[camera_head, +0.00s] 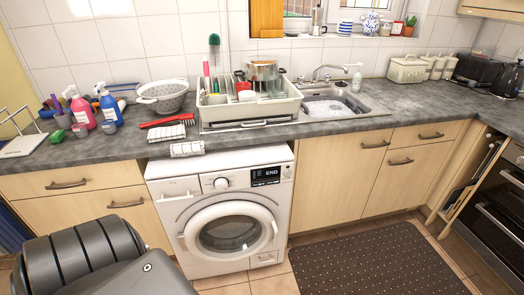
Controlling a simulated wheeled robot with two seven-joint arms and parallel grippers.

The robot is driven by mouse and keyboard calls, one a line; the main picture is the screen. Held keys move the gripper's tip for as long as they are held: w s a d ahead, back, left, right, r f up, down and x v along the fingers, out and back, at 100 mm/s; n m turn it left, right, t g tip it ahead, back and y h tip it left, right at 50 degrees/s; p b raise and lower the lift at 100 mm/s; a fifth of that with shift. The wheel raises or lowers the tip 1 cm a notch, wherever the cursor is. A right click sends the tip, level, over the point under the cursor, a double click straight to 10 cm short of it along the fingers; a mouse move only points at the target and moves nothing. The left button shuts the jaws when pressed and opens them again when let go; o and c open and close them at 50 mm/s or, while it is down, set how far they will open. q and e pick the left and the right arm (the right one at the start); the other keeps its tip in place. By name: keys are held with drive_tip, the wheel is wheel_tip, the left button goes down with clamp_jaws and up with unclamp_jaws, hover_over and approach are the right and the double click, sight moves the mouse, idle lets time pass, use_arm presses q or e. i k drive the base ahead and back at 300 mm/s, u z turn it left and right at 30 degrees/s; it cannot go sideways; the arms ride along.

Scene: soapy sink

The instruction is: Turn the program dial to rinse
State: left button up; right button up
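The washing machine (168,226) stands under the worktop, left of centre, with its round door (229,234) closed. The program dial (221,183) is a small round white knob on the upper front panel, between the detergent drawer (179,188) and the dark display (265,175). The display reads "END". The dial's pointer and labels are too small to read. Neither gripper is in view, and nothing touches the dial.
A dark grey part of my own body fills the lower left, beside the machine. A brown dotted mat (375,262) lies on the floor to the right. The machine's front is unobstructed.

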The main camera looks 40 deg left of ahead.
sight(221, 184)
drive_tip(key=i, duration=2.3)
drive_tip(key=u, duration=2.4)
